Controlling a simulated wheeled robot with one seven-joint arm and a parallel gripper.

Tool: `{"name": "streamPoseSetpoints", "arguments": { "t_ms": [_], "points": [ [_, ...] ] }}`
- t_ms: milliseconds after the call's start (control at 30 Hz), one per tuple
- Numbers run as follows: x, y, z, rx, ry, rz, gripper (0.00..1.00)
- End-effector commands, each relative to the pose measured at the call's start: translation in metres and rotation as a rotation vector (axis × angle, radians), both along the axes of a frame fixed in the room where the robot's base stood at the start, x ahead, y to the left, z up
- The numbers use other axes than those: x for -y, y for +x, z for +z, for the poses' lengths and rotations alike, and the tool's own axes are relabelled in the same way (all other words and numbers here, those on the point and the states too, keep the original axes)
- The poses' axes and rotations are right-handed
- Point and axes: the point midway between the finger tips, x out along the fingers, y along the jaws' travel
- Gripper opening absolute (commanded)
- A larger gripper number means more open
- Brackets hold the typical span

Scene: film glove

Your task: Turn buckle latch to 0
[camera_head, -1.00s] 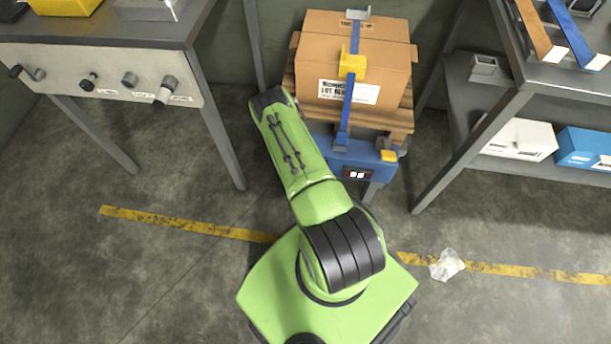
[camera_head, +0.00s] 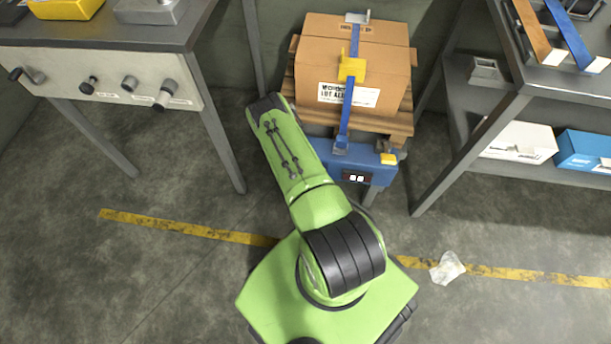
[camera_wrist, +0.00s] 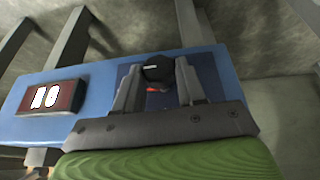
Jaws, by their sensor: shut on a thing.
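In the wrist view, my gripper (camera_wrist: 158,72) is shut on a round black knob (camera_wrist: 158,68) with a short white mark. One finger stands on each side of it, and a little red shows under the knob. The knob sits on a dark plate of a blue unit (camera_wrist: 100,75). In the head view, my gripper is hidden by my arm. A yellow buckle (camera_head: 352,69) sits on a blue strap (camera_head: 346,112) over a carton. I cannot tell from the frames which part is the buckle latch.
The blue unit carries a display (camera_wrist: 51,97) with white digits. The carton (camera_head: 320,60) rests on a pallet (camera_head: 398,122). A workbench (camera_head: 130,55) stands left and a shelf rack (camera_head: 470,140) right. A crumpled wrapper (camera_head: 447,267) lies on the open floor.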

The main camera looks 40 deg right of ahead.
Motion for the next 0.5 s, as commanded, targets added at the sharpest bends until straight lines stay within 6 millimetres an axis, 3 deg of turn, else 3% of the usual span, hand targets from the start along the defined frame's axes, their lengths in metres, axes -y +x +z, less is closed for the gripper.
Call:
{"name": "streamPoseSetpoints", "arguments": {
  "t_ms": [500],
  "points": [
    [-0.0061,0.0063,-0.0027,-0.296,-0.230,0.004,0.09]
  ]
}}
